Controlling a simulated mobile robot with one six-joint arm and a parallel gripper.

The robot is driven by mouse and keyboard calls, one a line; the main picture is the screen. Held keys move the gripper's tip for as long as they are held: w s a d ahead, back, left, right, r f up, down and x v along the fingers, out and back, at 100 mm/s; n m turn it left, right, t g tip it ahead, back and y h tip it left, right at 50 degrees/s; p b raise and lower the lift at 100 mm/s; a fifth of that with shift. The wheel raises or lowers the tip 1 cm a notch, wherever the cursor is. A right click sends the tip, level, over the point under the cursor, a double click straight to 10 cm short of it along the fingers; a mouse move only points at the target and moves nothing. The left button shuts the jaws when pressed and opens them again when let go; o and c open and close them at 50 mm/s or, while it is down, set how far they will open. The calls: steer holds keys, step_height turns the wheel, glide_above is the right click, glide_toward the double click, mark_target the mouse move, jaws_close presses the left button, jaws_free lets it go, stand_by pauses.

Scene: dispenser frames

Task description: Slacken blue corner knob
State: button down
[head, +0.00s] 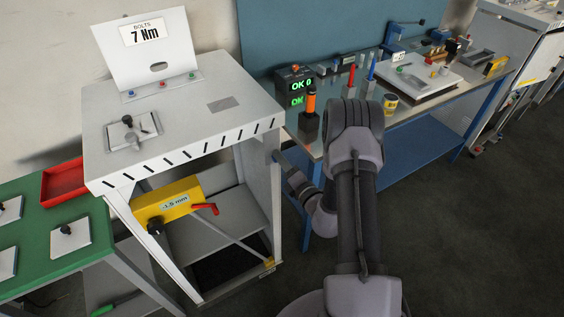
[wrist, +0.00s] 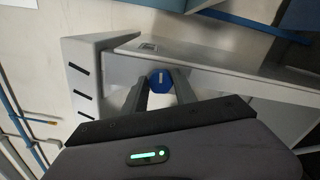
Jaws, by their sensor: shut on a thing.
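The blue corner knob (wrist: 160,79) shows in the wrist view as a blue round head with a pale line across it. It sits beside the grey-white dispenser frame (wrist: 125,58). The two fingers of my gripper (wrist: 161,90) stand on either side of the knob and are shut on it. In the head view my wrist reaches to the right side of the white dispenser frame (head: 190,112), and the knob cannot be seen there.
A sign reading 7 Nm (head: 144,32) stands on the frame. A yellow gauge block (head: 167,203) marked -1.5 mm, with a red handle, is inside it. A green table (head: 55,240) stands left.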

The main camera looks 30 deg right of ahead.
stand_by(0.5)
steer(key=c, duration=1)
jaws_free()
steer(key=shift+s, duration=0.15)
steer(key=s, duration=1.7)
steer(key=shift+s+d, duration=0.15)
steer(key=shift+d, duration=0.15)
